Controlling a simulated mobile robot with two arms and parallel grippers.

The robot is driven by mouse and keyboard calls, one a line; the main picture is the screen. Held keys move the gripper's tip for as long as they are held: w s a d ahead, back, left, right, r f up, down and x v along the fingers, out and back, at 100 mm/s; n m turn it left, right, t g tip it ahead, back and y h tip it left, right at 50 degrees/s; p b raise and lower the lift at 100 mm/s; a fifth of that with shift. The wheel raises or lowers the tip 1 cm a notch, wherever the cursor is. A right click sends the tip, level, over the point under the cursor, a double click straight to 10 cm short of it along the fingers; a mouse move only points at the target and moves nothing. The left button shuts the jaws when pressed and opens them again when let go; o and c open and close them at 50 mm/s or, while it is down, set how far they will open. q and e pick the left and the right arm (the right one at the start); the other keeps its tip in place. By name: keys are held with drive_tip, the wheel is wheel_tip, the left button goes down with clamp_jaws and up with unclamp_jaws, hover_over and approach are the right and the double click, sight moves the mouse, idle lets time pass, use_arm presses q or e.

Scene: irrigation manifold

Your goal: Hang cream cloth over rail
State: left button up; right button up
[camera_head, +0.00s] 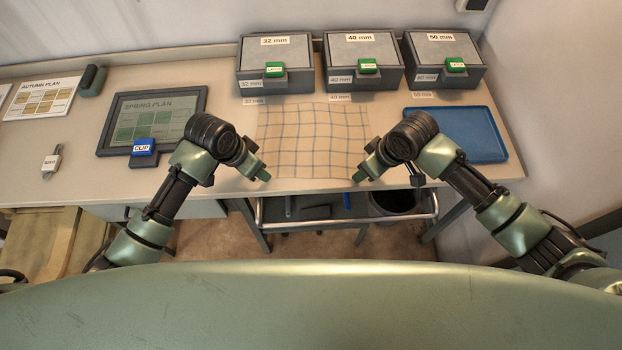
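The cream cloth (312,140) has a dark check pattern and lies spread flat on the bench, its near edge close to the bench's front edge. A pale metal rail (330,222) runs along the bench front, below the top. My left gripper (262,174) is at the cloth's near left corner, and my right gripper (359,175) is at its near right corner. Both point inward. I cannot tell whether the fingers touch the cloth or whether they are open or shut. Nothing drapes over the rail.
Three grey boxes (361,62) with green latches stand behind the cloth. A blue tray (457,134) lies to the right. A framed spring plan (150,118) with a blue clip (144,147) lies to the left. A dark bin (395,203) stands below the bench at right.

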use_arm(q)
drive_tip(key=shift+f, duration=0.3)
use_arm(e)
drive_tip(key=shift+f, duration=0.3)
use_arm(q)
drive_tip(key=shift+f, duration=0.15)
use_arm(e)
drive_tip(key=shift+f, duration=0.15)
use_arm(q)
clamp_jaws()
use_arm(e)
clamp_jaws()
use_arm(q)
drive_tip(key=shift+r, duration=0.2)
